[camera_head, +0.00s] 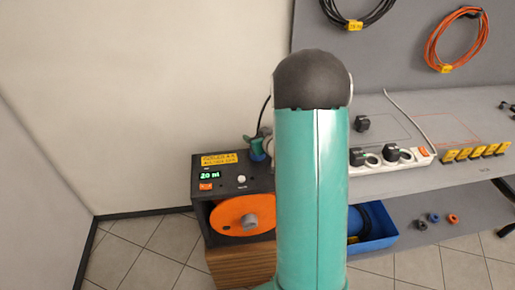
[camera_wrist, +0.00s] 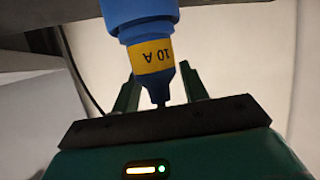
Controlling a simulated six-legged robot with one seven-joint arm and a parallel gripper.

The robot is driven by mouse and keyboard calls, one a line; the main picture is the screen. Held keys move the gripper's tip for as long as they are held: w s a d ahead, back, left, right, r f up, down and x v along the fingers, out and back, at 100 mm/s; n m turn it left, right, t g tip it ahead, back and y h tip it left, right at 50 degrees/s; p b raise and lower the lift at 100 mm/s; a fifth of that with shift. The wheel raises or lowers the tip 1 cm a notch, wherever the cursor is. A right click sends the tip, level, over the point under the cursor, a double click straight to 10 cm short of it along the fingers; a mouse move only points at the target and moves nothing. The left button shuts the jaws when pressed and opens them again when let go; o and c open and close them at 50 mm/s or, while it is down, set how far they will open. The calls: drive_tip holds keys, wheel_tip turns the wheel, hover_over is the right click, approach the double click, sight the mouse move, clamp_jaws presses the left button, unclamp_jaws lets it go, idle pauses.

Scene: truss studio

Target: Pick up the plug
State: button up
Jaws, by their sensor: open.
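The plug (camera_wrist: 152,25) is blue with a yellow "10 A" label, upside down in the wrist view. Its narrow dark end points toward my palm. My gripper (camera_wrist: 159,80) is open, with one green finger on each side of the plug's narrow end. I cannot tell whether either finger touches it. In the head view my gripper (camera_head: 261,146) shows small above the dark reel box, mostly hidden behind my own arm. The plug is hard to make out there.
A dark box with a "20" display (camera_head: 209,176) holds an orange reel (camera_head: 240,215). On the bench to the right are a white power strip (camera_head: 408,161) and yellow connectors (camera_head: 475,153). A blue bin (camera_head: 378,240) sits below. Orange cable (camera_head: 457,40) hangs on the panel.

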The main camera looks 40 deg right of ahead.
clamp_jaws()
idle(0.3)
drive_tip(key=shift+r, duration=0.4)
wheel_tip(320, 180, up, 3)
drive_tip(key=shift+s+f, duration=0.1)
drive_tip(key=shift+s, duration=0.05)
drive_tip(key=s+a+r, duration=0.6)
drive_tip(key=s+r, duration=0.3)
drive_tip(key=s, duration=0.3)
drive_tip(key=shift+s+r, duration=0.2)
